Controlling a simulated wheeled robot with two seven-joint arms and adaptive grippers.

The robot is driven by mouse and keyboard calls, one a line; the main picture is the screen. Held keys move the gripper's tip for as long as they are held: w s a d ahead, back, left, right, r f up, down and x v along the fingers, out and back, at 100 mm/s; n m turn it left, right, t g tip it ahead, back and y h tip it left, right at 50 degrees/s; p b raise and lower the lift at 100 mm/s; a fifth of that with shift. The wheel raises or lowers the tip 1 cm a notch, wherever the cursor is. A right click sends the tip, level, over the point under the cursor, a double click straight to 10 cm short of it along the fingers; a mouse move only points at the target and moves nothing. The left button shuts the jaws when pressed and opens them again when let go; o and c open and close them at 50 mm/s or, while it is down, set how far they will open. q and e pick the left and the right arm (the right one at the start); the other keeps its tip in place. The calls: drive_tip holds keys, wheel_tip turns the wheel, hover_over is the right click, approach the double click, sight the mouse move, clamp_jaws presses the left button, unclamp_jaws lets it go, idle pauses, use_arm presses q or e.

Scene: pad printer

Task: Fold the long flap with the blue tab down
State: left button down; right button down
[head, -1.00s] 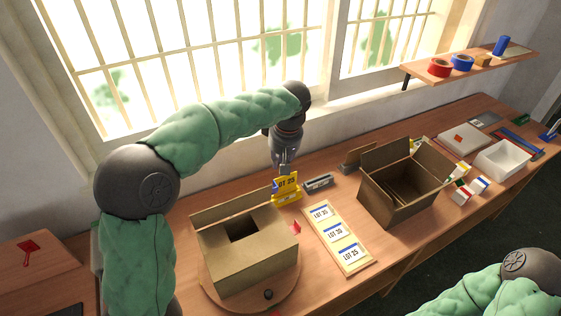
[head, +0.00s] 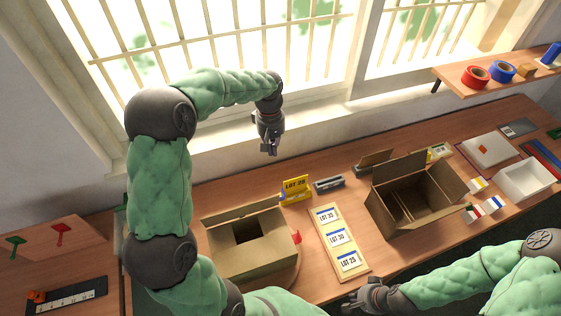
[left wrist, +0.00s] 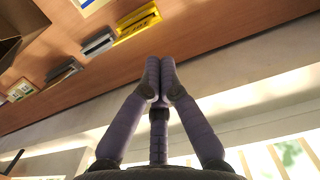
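A brown carton (head: 250,262) sits on a round wooden turntable (head: 293,277) at the left of the bench. Its short flaps lie inward with a dark gap between them. A long flap (head: 240,212) at the window side stands up. I cannot make out a blue tab on the long flap for certain. My left gripper (head: 270,150) is raised near the window, above and behind the carton. Its fingers are together and empty in the left wrist view (left wrist: 160,75). My right gripper (head: 358,300) is low at the front edge, its fingers unclear.
A yellow lot sign (head: 296,190) and a grey block (head: 328,184) stand behind the carton. A label board (head: 338,240) lies to its right, then an open carton (head: 415,208). A white tray (head: 525,180) is further right. A shelf (head: 510,75) juts out at upper right.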

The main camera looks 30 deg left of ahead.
use_arm(q)
drive_tip(key=s+d+f, duration=0.3)
drive_tip(key=d+f, duration=0.1)
drive_tip(key=f, duration=0.6)
drive_tip(key=shift+s+f, duration=0.2)
idle(0.3)
drive_tip(key=shift+s+d+r+t+y+b, duration=0.2)
drive_tip(key=shift+t+y+b, duration=0.15)
drive_tip(key=shift+b, duration=0.25)
drive_tip(key=shift+s+b, duration=0.1)
drive_tip(key=shift+b, duration=0.35)
